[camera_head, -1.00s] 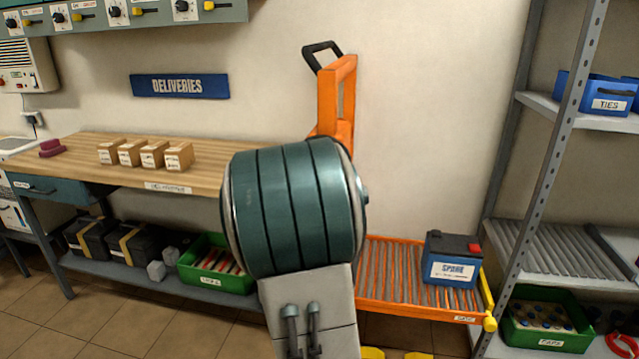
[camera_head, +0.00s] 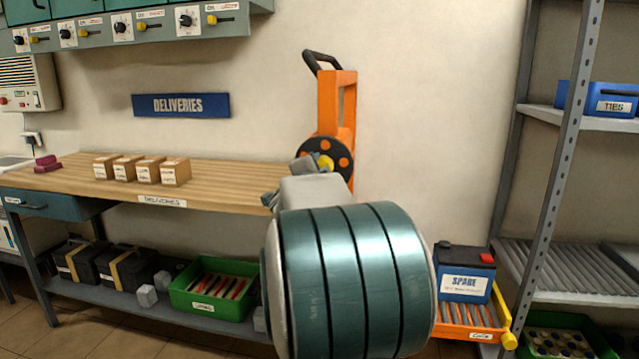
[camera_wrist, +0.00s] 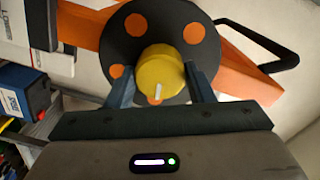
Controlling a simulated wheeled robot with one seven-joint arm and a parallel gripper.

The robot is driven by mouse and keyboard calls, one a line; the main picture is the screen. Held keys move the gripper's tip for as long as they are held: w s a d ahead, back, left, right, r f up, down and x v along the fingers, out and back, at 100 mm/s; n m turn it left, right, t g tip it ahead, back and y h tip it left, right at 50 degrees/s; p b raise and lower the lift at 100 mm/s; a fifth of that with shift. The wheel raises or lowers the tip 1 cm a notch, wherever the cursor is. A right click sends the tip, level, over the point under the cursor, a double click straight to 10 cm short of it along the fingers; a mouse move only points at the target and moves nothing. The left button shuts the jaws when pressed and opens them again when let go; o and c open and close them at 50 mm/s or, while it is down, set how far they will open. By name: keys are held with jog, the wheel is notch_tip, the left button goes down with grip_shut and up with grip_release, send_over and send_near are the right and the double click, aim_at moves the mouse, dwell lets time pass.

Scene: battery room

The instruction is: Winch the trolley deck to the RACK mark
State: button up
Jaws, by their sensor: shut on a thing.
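The orange trolley (camera_head: 346,110) stands against the wall, with a black push handle on top. Its black winch wheel (camera_head: 338,146) with orange dots is on the mast, and a yellow knob (camera_wrist: 158,72) sticks out from it. My gripper (camera_wrist: 160,80) is shut on the yellow knob, one finger on each side. The low orange deck (camera_head: 452,328) has rollers and bears the blue and black SPARE battery (camera_head: 466,275). My arm hides much of the deck and the lower mast. I cannot make out a RACK mark; a white label on the mast is partly cut off.
The DELIVERIES bench (camera_head: 230,172) with several small boxes stands left of the trolley. A grey rack (camera_head: 570,140) stands close on the right, its roller shelf (camera_head: 560,265) above the deck's level. A green bin (camera_head: 215,295) sits under the bench.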

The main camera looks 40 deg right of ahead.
jog(key=m+b, duration=1.3)
jog(key=m, duration=1.1)
jog(key=shift+m, duration=0.3)
jog(key=o, duration=1)
